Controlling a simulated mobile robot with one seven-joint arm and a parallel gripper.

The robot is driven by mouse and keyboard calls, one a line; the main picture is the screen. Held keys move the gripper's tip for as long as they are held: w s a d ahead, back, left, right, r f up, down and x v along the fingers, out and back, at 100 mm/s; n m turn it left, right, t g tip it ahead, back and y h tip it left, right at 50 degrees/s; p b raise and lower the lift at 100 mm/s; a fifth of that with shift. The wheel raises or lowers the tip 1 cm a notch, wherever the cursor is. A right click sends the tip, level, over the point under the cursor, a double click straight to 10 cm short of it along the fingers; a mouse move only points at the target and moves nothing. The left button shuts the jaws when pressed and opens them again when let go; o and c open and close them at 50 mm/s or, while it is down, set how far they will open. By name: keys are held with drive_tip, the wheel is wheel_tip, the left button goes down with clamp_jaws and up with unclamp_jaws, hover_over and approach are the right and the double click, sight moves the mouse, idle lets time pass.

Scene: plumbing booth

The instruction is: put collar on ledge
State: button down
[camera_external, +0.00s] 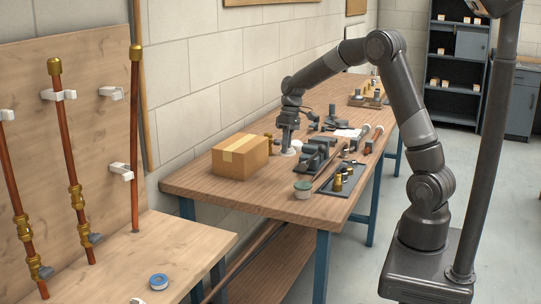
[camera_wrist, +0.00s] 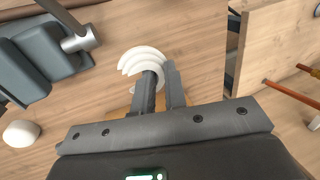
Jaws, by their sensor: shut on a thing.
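My gripper (camera_external: 287,146) is over the workbench near the cardboard box, pointing down. In the wrist view my gripper (camera_wrist: 162,85) is shut on a white, ridged, rounded piece, which I take to be the collar (camera_wrist: 142,55). The collar lies at the fingertips, partly hidden by them. In the external view the spot at the fingertips is small, and I cannot tell whether the collar touches the bench. The pale wooden ledge (camera_external: 150,262) of the booth is at the lower left, apart from my gripper.
A cardboard box (camera_external: 240,156) stands left of my gripper. A grey vise-like tool (camera_external: 312,157), a lidded tub (camera_external: 302,190) and a dark tray (camera_external: 345,180) with brass fittings are nearby. Copper pipes (camera_external: 68,150) rise by the booth's back board. A blue tape roll (camera_external: 158,282) lies on the ledge.

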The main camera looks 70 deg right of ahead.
drive_tip(key=w+a+f+m+t, duration=0.1)
drive_tip(key=w+a+m, duration=0.1)
drive_tip(key=w+a, duration=0.35)
drive_tip(key=w+a+f+m, duration=0.2)
drive_tip(key=w+a, duration=0.1)
drive_tip(key=a, duration=0.5)
drive_tip(key=m+t+h, duration=0.1)
drive_tip(key=m, duration=0.4)
approach(180, 244)
drive_tip(key=shift+w+a+f, duration=0.4)
drive_tip(key=shift+w+f, duration=0.05)
drive_tip(key=shift+f, duration=0.2)
drive_tip(key=shift+a+f, duration=0.35)
drive_tip(key=shift+f, duration=1.85)
drive_tip(key=c, duration=1.5)
unclamp_jaws()
drive_tip(key=shift+f, duration=0.1)
